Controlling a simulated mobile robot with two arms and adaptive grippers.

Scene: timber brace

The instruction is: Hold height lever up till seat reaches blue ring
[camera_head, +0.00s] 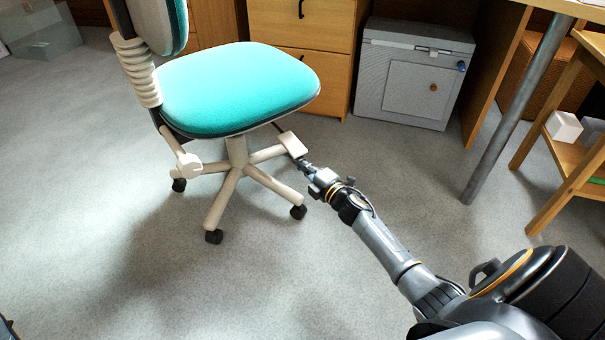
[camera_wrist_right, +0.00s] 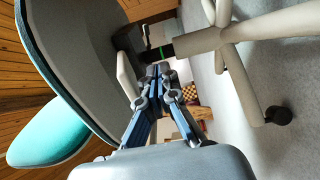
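The office chair has a teal seat (camera_head: 238,88) on a pale column (camera_head: 236,150). A pale paddle-shaped lever (camera_head: 292,144) sticks out under the seat's right side; the lever also shows in the right wrist view (camera_wrist_right: 126,76). My right gripper (camera_head: 303,163) is at the lever's outer end, its fingertips (camera_wrist_right: 160,71) close together. The tips are right beside the paddle, on its floor side; whether they touch it I cannot tell. In the wrist view the column has a dark section with a small green band. I cannot make out a blue ring.
The chair's legs and casters (camera_head: 298,211) spread below the lever. A wooden drawer cabinet (camera_head: 318,68) and a grey box (camera_head: 413,75) stand behind. A grey table leg (camera_head: 515,110) and a wooden shelf (camera_head: 568,150) are at right. The front floor is clear.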

